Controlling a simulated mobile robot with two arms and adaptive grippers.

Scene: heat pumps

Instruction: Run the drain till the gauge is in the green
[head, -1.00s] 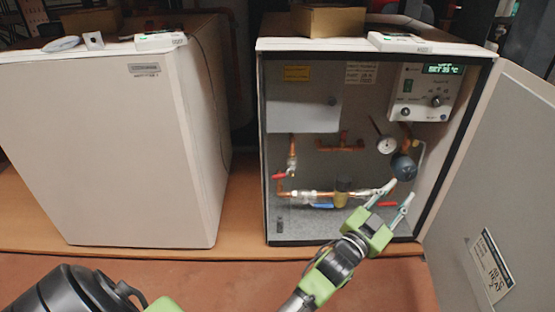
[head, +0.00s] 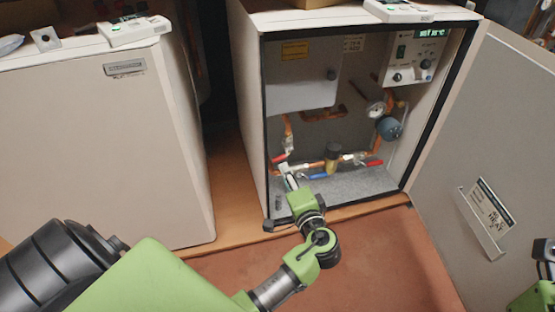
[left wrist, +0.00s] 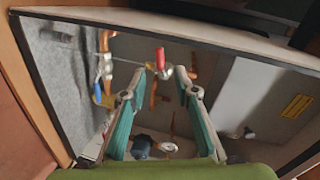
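The open heat pump cabinet (head: 258,120) stands at the centre. The round gauge (head: 376,109) is on its back wall; its needle and colours are too small to read. A red valve handle (head: 279,158) is at the lower left of the copper pipes. My left gripper (head: 288,180) reaches inside just below this handle. In the left wrist view, my left gripper (left wrist: 160,72) has its fingers apart, with the red handle (left wrist: 160,57) at the gap between the tips. I cannot tell whether they touch.
A blue handle (head: 319,177) and another red handle (head: 374,162) lie along the lower pipe. A control box (head: 415,58) with a lit display is at upper right. The open door (head: 480,150) stands right; a closed cabinet (head: 100,155) stands left. The floor in front is clear.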

